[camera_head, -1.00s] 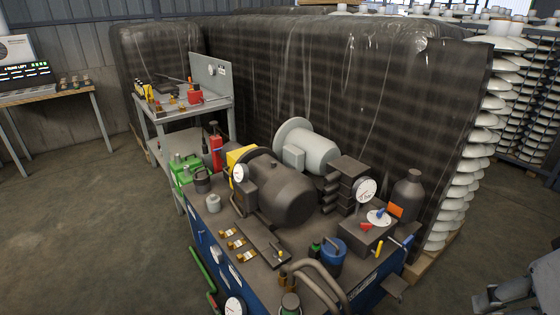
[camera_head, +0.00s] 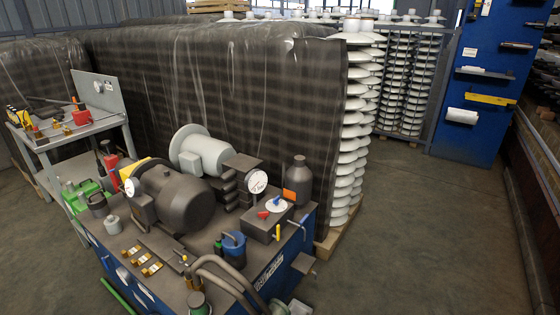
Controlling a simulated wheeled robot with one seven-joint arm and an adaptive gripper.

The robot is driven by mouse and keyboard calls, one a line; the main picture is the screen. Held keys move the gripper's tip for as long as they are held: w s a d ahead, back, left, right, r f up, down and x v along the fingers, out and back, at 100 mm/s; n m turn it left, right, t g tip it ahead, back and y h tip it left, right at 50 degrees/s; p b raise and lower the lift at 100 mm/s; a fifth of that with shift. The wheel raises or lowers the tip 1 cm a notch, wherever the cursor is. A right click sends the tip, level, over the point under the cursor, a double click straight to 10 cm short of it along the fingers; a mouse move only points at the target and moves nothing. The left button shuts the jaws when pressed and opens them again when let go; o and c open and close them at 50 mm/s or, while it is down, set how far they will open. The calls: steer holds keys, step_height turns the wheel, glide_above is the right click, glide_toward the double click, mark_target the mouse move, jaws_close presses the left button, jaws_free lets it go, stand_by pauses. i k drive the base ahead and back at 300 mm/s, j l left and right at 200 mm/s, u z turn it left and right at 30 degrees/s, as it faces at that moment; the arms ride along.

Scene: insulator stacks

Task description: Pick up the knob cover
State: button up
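I cannot tell for certain which thing is the knob cover. A small red piece (camera_head: 82,118) lies among small tools on the grey cart (camera_head: 85,138) at the left; its detail is too small to read. On the blue hydraulic unit (camera_head: 262,287), a dark box (camera_head: 268,228) carries a white dial with red and blue handles (camera_head: 274,205). My gripper is not in view.
A motor (camera_head: 180,198), hoses (camera_head: 228,272) and a dark bottle (camera_head: 298,182) crowd the unit's top. Wrapped stacks (camera_head: 270,85) and white insulators (camera_head: 350,130) stand behind. A blue tool board (camera_head: 481,75) stands at right. Floor (camera_head: 430,230) right of the unit is clear.

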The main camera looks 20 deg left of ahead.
mark_target(113, 225)
steer(key=j+z, duration=0.15)
steer(key=j, duration=0.85)
steer(key=k+j+z, duration=0.2)
steer(key=j, duration=0.75)
steer(key=k+j, duration=0.1)
steer(key=j, duration=0.9)
steer(key=k+j, duration=0.1)
steer(key=j, duration=0.9)
steer(key=k+j, duration=0.1)
steer(key=j, duration=0.85)
steer(key=k+j, duration=0.1)
steer(key=j, duration=0.9)
